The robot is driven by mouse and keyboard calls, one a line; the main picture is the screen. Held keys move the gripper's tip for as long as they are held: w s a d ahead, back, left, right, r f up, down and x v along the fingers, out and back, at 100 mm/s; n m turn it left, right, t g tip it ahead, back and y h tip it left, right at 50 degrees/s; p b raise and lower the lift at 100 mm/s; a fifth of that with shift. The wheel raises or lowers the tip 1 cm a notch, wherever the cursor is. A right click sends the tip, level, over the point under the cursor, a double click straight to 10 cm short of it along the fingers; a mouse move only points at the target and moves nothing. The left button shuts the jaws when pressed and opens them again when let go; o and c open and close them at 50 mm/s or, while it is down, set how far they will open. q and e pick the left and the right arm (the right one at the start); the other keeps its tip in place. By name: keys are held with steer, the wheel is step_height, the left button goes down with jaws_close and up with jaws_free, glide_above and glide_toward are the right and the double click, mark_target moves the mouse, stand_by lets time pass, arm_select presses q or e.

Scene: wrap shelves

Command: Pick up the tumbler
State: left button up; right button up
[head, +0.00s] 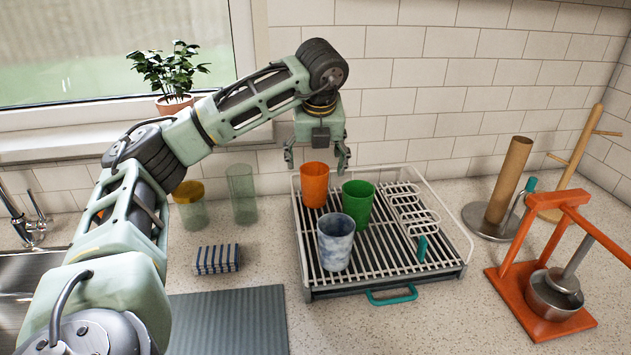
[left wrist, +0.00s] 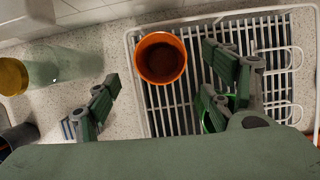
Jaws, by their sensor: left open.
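An orange tumbler (head: 314,186) stands upright on a dish rack (head: 298,250), at its back left; from above it shows its open mouth in the left wrist view (left wrist: 161,58). A green tumbler (head: 358,203) stands beside it, and a marbled blue-white tumbler (head: 336,243) stands in front. My left gripper (head: 317,158) is open and empty, pointing down above the orange tumbler. In the left wrist view its fingers are spread to either side, with the orange tumbler beyond the gap between them. The green tumbler (left wrist: 208,122) is mostly hidden behind the right finger. My right gripper is out of view.
A striped sponge (head: 217,260) and grey mat (head: 228,320) lie in front. A paper towel holder (head: 508,180) and orange press (head: 540,290) stand right. The tiled wall is close behind.

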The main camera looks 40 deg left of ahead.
mark_target(315, 173)
arm_select(q)
steer(key=x, duration=0.2)
steer(key=p+x, duration=0.1)
steer(key=x, duration=0.1)
steer(key=p+x, duration=0.1)
steer(key=x, duration=0.1)
steer(key=shift+w+a, duration=0.25)
steer(key=shift+w, duration=0.1)
steer(key=shift+f, duration=0.1)
steer(key=c, duration=1.3)
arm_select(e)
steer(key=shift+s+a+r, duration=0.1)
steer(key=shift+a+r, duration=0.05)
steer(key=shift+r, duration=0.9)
